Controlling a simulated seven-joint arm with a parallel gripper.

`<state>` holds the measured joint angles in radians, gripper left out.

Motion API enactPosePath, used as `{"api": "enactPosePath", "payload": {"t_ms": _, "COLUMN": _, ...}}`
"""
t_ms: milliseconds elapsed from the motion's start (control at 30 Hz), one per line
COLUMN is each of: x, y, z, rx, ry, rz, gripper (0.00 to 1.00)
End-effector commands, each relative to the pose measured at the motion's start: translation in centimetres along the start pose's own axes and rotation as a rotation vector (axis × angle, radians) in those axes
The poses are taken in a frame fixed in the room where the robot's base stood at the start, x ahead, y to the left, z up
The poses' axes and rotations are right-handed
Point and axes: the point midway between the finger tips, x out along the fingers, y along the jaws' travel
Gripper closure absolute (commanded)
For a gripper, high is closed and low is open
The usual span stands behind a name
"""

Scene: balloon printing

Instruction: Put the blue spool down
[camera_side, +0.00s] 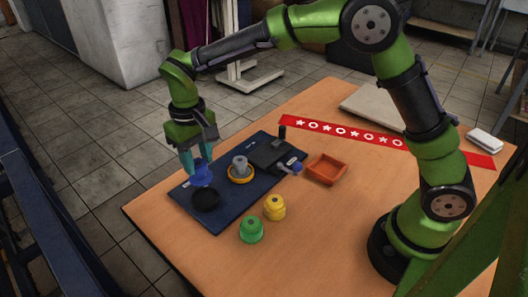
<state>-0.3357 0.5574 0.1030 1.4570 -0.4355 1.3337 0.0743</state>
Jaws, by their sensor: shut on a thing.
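The blue spool (202,174) is held in my gripper (196,163) at the left part of the dark blue mat (222,224). My teal fingers are shut on its upper part. The spool is just above or at the back edge of a round black dish (205,197); I cannot tell whether it touches it. A grey peg on an orange-yellow ring (240,176) stands on the mat to the right of the spool.
A dark device (273,154) with a small blue part stands on the mat's right side. An orange-red tray (326,169), a yellow spool (274,207) and a green spool (251,229) are on the table. A red printed strip (350,132) lies behind. The front table is clear.

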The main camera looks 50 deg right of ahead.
Motion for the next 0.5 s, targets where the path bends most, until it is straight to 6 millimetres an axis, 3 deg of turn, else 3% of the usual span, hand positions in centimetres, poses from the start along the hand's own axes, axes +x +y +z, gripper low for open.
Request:
{"api": "enactPosePath", "payload": {"t_ms": 167, "x": -1.3, "y": 0.0, "z": -0.1, "rx": 0.000, "ry": 0.003, "rz": -0.001, "gripper": 0.81}}
{"api": "enactPosePath", "payload": {"t_ms": 400, "x": -5.2, "y": -0.1, "z": -0.1, "rx": 0.000, "ry": 0.004, "rz": -0.002, "gripper": 0.81}}
{"api": "enactPosePath", "payload": {"t_ms": 500, "x": -5.3, "y": 2.1, "z": 0.0, "rx": 0.004, "ry": 0.001, "rz": 0.000, "gripper": 0.81}}
